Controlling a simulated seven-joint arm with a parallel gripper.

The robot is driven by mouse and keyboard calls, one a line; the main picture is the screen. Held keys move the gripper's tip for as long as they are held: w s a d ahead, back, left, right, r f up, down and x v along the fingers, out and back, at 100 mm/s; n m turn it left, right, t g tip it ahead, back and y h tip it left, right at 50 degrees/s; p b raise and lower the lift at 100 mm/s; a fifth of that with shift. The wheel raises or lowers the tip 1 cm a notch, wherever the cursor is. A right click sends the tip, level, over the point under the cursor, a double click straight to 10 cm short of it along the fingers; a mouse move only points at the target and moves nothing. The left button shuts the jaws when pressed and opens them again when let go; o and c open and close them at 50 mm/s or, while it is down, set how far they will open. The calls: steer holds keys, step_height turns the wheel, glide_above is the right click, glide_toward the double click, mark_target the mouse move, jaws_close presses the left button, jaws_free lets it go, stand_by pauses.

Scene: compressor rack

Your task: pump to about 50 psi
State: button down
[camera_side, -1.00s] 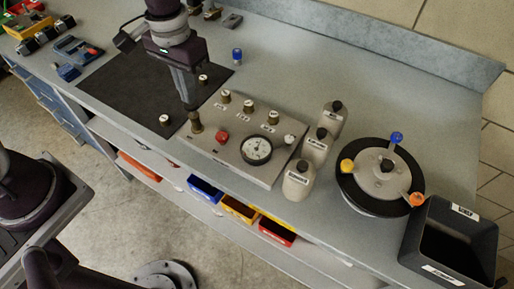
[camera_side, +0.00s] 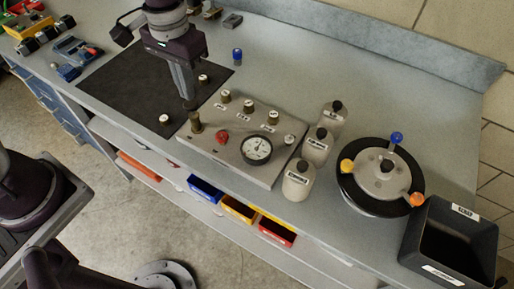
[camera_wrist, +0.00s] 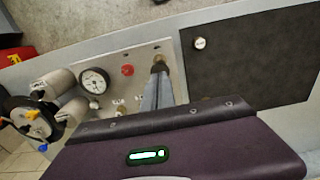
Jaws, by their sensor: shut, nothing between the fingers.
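The grey panel (camera_side: 208,152) carries a round white-faced gauge (camera_side: 257,150), which also shows in the wrist view (camera_wrist: 94,81); its needle is too small to read surely. A brass post (camera_side: 195,122), seen from above in the wrist view (camera_wrist: 159,60), stands at the panel's left end. A red knob (camera_side: 222,137) is between post and gauge. Several brass knobs with pale tops, one of them here (camera_side: 249,106), line the rear over small labels. My gripper (camera_side: 189,104) is shut and empty, its tips just behind and left of the post, seemingly apart from it.
A dark mat (camera_side: 115,90) with two pale-topped knobs lies left of the panel. Labelled bottles (camera_side: 299,180) stand close to its right. Beyond are a round carousel (camera_side: 351,193) with coloured knobs and a black bin (camera_side: 410,240). The counter behind the panel is mostly clear.

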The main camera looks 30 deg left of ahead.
steer(key=shift+r, duration=2.5)
steer(key=s+a+r+t, duration=0.2)
steer(key=s+r, duration=0.2)
steer(key=s, duration=0.5)
steer(key=s+a+r+t, duration=0.3)
steer(key=s+r, duration=0.1)
steer(key=s, duration=0.5)
steer(key=shift+r+t, duration=0.3)
steer(key=shift+r, duration=0.1)
steer(key=shift+w, duration=0.1)
